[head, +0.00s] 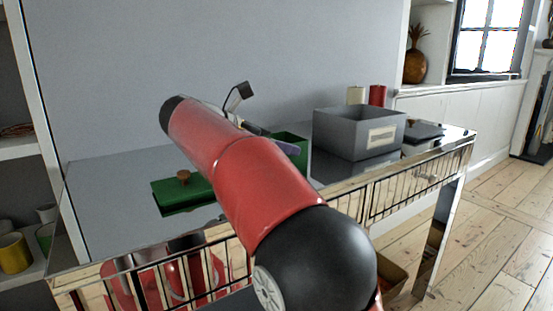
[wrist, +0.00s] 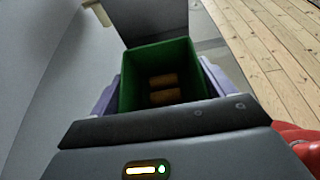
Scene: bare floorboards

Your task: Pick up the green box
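The green box (head: 292,150) stands on the mirrored table, partly hidden behind my red arm. In the wrist view the open-topped green box (wrist: 185,58) sits between the two lavender fingers of my gripper (wrist: 162,85), with brown cylinders (wrist: 163,88) inside it. One finger is outside its left wall and the other outside its right wall. The fingers are wide apart and very close to the walls; I cannot tell whether they touch. A green lid (head: 170,194) with a brown knob lies on the table at left.
A grey bin (head: 337,136) with a label stands just right of the green box. Cream (head: 355,95) and red (head: 377,95) canisters stand behind it. A dark flat item (head: 426,130) lies at the table's right end. Bare floor is open at right.

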